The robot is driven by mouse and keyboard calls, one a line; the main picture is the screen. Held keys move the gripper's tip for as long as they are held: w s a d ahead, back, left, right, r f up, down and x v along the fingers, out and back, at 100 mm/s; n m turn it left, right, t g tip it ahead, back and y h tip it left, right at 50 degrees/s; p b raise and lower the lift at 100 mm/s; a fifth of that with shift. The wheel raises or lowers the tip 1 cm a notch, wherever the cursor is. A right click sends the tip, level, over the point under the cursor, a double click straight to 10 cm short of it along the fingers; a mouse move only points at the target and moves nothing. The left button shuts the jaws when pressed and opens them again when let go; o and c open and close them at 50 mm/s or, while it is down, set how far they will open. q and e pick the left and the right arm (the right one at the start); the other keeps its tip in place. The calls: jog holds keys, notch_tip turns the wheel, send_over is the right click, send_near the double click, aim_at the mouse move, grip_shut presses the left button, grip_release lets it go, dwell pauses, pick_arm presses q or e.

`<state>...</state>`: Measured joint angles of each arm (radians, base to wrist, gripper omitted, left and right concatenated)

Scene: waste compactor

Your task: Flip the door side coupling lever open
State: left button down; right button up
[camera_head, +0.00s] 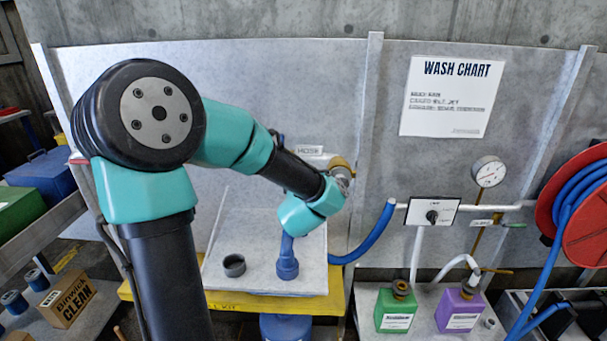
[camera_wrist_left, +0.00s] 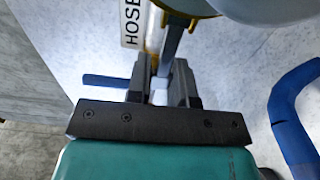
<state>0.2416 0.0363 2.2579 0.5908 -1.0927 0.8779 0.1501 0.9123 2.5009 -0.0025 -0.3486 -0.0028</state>
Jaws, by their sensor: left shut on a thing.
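The brass-yellow coupling (camera_head: 343,163) sits against the grey wall panel, just beyond the end of my left arm in the head view. Its yellow ring (camera_wrist_left: 188,14) shows at the top of the left wrist view. A grey metal lever (camera_wrist_left: 172,45) hangs down from this ring. My left gripper (camera_wrist_left: 161,88) is shut on the lower end of the lever. In the head view my left gripper is mostly hidden behind its own wrist. My right gripper is not in view.
A blue hose (camera_head: 372,236) curves right of the coupling; it also shows in the wrist view (camera_wrist_left: 290,105). A small HOSE label (camera_wrist_left: 131,22) is close left of the lever. A white tray (camera_head: 222,272) stands below. Green (camera_head: 394,313) and purple (camera_head: 459,309) containers stand right.

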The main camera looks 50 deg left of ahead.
pick_arm(q)
jog(key=c, duration=1)
grip_release()
